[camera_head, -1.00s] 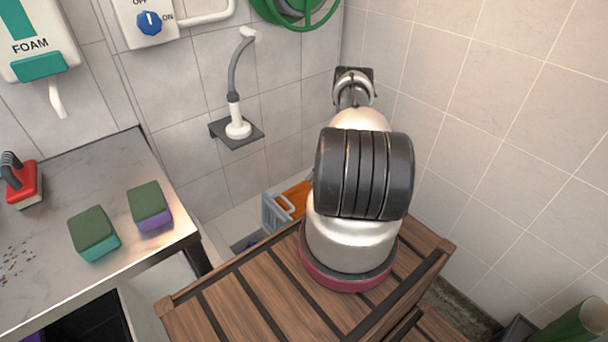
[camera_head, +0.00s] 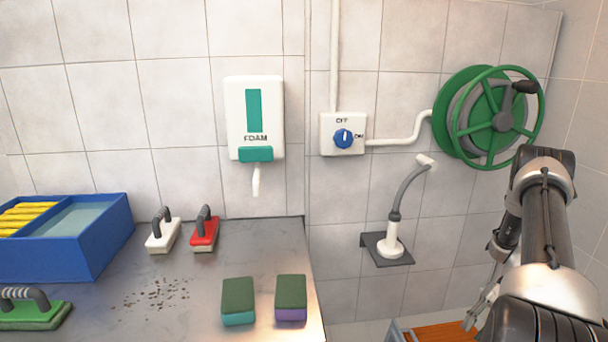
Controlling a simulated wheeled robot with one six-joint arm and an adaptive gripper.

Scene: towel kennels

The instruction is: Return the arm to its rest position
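My arm stands at the right edge, bent at a dark elbow with pale metal rings, and its far part hangs down behind the near link. What looks like my gripper (camera_head: 484,300) shows as pale grey fingers low at the right, pointing down and left, partly hidden by my arm. The fingers are too small and covered to tell open from shut. I see nothing clearly held in them.
A steel counter (camera_head: 222,277) carries a green-and-teal sponge (camera_head: 238,301), a green-and-purple sponge (camera_head: 291,297), red (camera_head: 205,230), white (camera_head: 163,233) and green (camera_head: 33,310) brushes, and a blue bin (camera_head: 78,245). A foam dispenser (camera_head: 255,118), switch box (camera_head: 343,134), hose reel (camera_head: 497,116) and white-based nozzle (camera_head: 391,240) are on the wall.

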